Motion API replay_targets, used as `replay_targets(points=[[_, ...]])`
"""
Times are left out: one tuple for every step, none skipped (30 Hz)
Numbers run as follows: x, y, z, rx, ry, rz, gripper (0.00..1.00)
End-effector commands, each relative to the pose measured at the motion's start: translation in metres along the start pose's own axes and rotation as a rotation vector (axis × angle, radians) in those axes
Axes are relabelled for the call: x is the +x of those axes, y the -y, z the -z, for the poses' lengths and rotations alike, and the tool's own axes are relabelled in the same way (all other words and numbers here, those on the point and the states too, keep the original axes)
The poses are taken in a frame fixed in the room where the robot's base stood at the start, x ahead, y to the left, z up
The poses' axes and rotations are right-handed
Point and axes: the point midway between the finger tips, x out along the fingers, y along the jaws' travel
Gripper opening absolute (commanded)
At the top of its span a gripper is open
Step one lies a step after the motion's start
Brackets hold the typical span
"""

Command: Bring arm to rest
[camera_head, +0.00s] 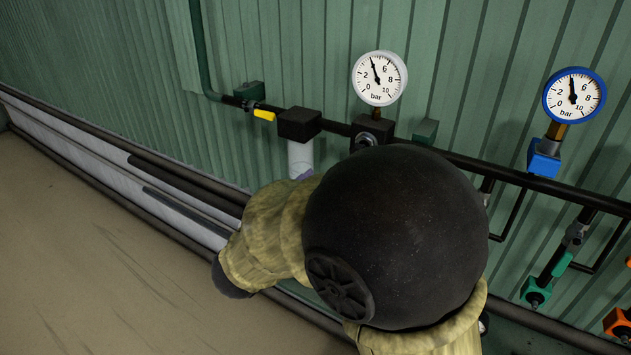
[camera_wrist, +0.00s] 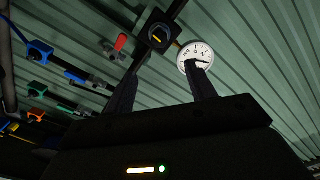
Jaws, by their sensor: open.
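My gripper (camera_wrist: 163,72) shows in the wrist view as two dark fingers standing apart, with nothing between them. It is open and points up toward the green wall and its pipework. The right fingertip overlaps the lower edge of a white gauge in the picture; I cannot tell whether they touch. In the head view my arm, with a black round joint and tan sleeves, fills the lower middle and bends toward the left. My gripper cannot be made out there.
A black pipe (camera_head: 480,165) crosses the ribbed wall, with a white gauge (camera_head: 379,78), a blue gauge (camera_head: 574,95), a yellow handle (camera_head: 264,115) and a green valve (camera_head: 537,292). My arm hides part of it. Bare floor (camera_head: 90,260) lies open at left. A red handle (camera_wrist: 119,45) shows in the wrist view.

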Motion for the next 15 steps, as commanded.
replay_targets(points=[[0.003,0.0,0.0,-0.002,0.009,0.002,0.55],[0.004,0.001,0.0,-0.005,0.018,0.005,0.55],[0.009,0.002,-0.001,-0.01,0.038,0.013,0.55],[0.012,0.002,-0.001,-0.016,0.056,0.019,0.55],[0.016,0.003,-0.003,-0.023,0.08,0.028,0.55],[0.022,0.004,-0.004,-0.035,0.117,0.041,0.55],[0.027,0.004,-0.006,-0.046,0.15,0.053,0.55],[0.031,0.004,-0.008,-0.06,0.185,0.065,0.55],[0.037,0.004,-0.011,-0.081,0.237,0.083,0.55],[0.041,0.004,-0.013,-0.099,0.277,0.096,0.55],[0.044,0.002,-0.015,-0.118,0.317,0.108,0.55],[0.047,0.0,-0.018,-0.145,0.37,0.124,0.55],[0.049,-0.002,-0.021,-0.167,0.41,0.133,0.55],[0.05,-0.005,-0.022,-0.191,0.45,0.143,0.55],[0.051,-0.01,-0.024,-0.222,0.503,0.154,0.55]])
